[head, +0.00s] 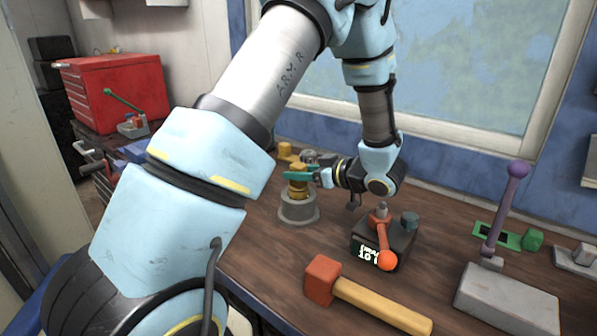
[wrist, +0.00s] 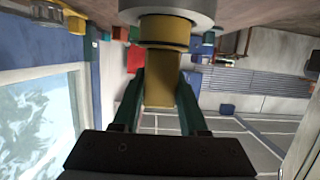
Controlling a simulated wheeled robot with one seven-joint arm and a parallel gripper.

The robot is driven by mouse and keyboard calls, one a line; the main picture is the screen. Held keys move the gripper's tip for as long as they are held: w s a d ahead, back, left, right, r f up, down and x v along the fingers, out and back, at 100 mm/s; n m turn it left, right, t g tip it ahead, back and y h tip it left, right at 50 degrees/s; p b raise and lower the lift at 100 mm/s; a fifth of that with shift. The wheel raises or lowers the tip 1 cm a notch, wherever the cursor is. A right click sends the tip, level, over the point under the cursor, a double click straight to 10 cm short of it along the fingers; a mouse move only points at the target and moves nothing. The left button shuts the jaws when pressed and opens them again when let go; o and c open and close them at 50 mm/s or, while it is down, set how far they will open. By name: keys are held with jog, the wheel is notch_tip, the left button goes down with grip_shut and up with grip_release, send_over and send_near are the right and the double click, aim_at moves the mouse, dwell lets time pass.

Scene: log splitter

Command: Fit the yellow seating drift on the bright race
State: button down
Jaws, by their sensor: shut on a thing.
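The yellow seating drift (head: 298,189) is upright, with a square shank and a wider round collar; it also shows in the wrist view (wrist: 160,88). My gripper (head: 297,175) is shut on its shank, with one teal finger on each side in the wrist view (wrist: 160,75). The drift's lower end is at the top of a round pale grey ring-shaped piece (head: 298,212), which looks like the bright race or its holder. In the wrist view that grey piece (wrist: 203,12) lies right against the collar. I cannot tell how deep the drift sits; the contact is hidden.
A black box with an orange-knobbed lever (head: 386,259) stands right of the grey piece. A red-headed hammer (head: 365,301) lies in front. A purple lever (head: 505,205) stands at the right. Another yellow piece (head: 286,150) is close behind my gripper. Bare bench (head: 262,240) shows at front left.

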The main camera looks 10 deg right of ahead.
jog(key=shift+f, duration=0.4)
grip_release()
dwell(0.4)
jog(key=shift+s+d+r, duration=0.2)
jog(key=shift+s+d, duration=0.1)
dwell(0.4)
jog(key=shift+s+d+r+p, duration=0.2)
jog(key=shift+s+d+p, duration=0.15)
jog(key=shift+s+d, duration=0.15)
jog(key=shift+s+d+r, duration=0.1)
jog(key=shift+s+d, duration=0.1)
jog(key=shift+s, duration=0.05)
jog(key=shift+s+d+r, duration=0.1)
jog(key=shift+s+d, duration=0.1)
jog(key=shift+d, duration=0.05)
jog(key=shift+s+d+p, duration=0.15)
jog(key=shift+s+p, duration=0.05)
jog(key=shift+p, duration=0.15)
